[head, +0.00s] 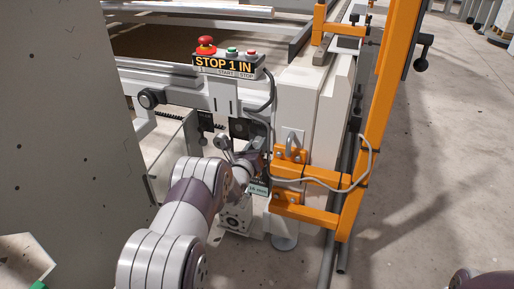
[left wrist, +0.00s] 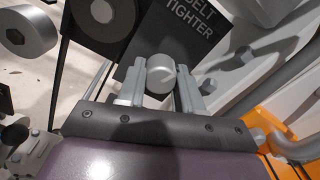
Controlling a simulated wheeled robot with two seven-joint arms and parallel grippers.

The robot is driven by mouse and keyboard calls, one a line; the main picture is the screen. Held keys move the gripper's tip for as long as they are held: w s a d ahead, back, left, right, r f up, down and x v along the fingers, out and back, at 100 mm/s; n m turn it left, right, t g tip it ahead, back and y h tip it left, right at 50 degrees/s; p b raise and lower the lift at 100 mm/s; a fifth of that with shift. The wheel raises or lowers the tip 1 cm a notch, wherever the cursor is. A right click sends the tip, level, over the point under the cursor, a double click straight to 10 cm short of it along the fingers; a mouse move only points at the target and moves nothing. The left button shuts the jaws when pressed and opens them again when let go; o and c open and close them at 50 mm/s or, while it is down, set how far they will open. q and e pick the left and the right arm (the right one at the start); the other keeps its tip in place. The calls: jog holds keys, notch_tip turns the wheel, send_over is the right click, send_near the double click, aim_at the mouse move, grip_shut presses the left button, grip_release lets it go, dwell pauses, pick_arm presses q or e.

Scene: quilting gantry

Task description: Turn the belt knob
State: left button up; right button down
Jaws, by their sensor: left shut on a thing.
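In the head view my left arm reaches up from the bottom, and the left gripper (head: 254,166) is at the machine's end, beside the orange bracket. The knob cannot be made out there. My right gripper is out of view.
A control box (head: 228,66) with a red stop button stands above my left arm. An orange frame (head: 372,130) with a grey cable is close on the right. A grey panel (head: 60,130) fills the left.

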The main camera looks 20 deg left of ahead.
pick_arm(q)
jog(key=shift+d+f+m, duration=0.15)
jog(key=shift+f+m, duration=0.15)
jog(key=shift+m, duration=0.5)
jog(key=o, duration=1)
jog(key=shift+r, duration=0.1)
jog(key=s+p, duration=0.2)
jog(key=s, duration=0.2)
jog(key=s+p, duration=0.2)
jog(key=s, duration=0.2)
jog(key=s+p, duration=0.2)
jog(key=s, duration=0.2)
jog(key=shift+s+d, duration=0.3)
jog(key=shift+s, duration=0.1)
